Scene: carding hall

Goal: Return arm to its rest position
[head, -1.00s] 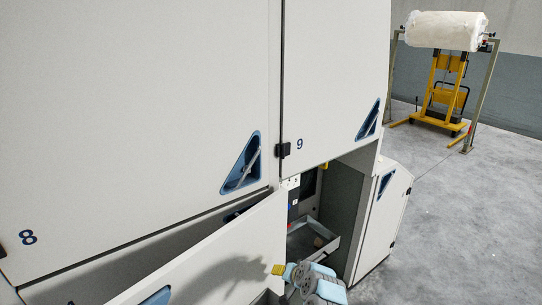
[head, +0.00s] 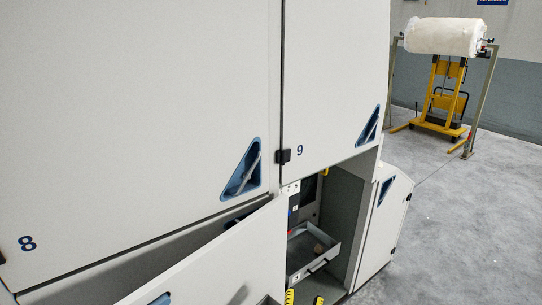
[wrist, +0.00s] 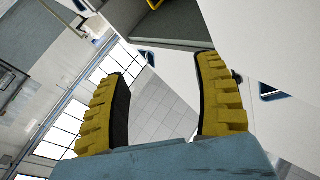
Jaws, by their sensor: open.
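My gripper (head: 303,298) shows only as two yellow ribbed fingertips at the bottom edge of the head view, below the open compartment. In the wrist view my gripper (wrist: 167,75) has its two yellow and black fingers spread wide, with nothing between them. The rest of my arm is out of the head view. A grey drawer (head: 325,262) is pulled out in the compartment under panel 9, with a small brownish thing (head: 318,249) inside. The fingertips appear below and in front of the drawer, apart from it.
A large white door (head: 215,265) stands tilted open at the lower left, close to my gripper. Panels 8 (head: 120,110) and 9 (head: 330,80) are shut. A yellow stand (head: 440,100) holds a white roll (head: 443,35) at the back right. The grey floor (head: 470,230) on the right is clear.

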